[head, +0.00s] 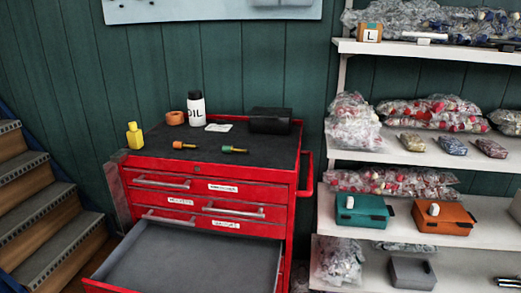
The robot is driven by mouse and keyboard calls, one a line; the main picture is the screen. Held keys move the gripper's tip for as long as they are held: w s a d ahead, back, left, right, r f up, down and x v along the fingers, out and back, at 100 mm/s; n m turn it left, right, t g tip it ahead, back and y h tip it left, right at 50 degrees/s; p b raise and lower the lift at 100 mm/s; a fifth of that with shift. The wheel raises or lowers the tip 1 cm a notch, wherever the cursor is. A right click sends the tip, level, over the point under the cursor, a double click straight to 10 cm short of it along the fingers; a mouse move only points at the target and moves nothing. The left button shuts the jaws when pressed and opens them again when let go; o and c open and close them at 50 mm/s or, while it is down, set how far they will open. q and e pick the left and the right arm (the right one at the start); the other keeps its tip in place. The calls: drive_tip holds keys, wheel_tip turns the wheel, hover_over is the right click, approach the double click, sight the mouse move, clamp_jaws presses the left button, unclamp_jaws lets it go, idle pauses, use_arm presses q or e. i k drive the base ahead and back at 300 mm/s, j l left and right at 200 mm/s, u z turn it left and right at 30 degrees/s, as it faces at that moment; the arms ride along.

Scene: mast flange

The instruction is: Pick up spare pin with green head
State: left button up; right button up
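A small pin with a green head (228,149) lies on the dark top of the red tool cabinet (200,164), right of the middle. Its shaft looks brass-coloured and points to the right. A similar pin with an orange or brass look (183,145) lies to its left on the same top; its head colour is hard to tell. Neither of my grippers shows in the head view.
On the cabinet top stand a yellow bottle (134,136), an orange ring (175,118), a white oil bottle (196,109) and a black box (270,121). A lower drawer (185,270) is pulled out, empty. Stairs (40,215) are left; loaded shelves (405,157) stand right.

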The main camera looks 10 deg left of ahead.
sight(226, 149)
drive_tip(key=i+l, duration=0.1)
drive_tip(key=l, duration=0.75)
drive_tip(key=i+l, duration=0.15)
drive_tip(key=l, duration=0.3)
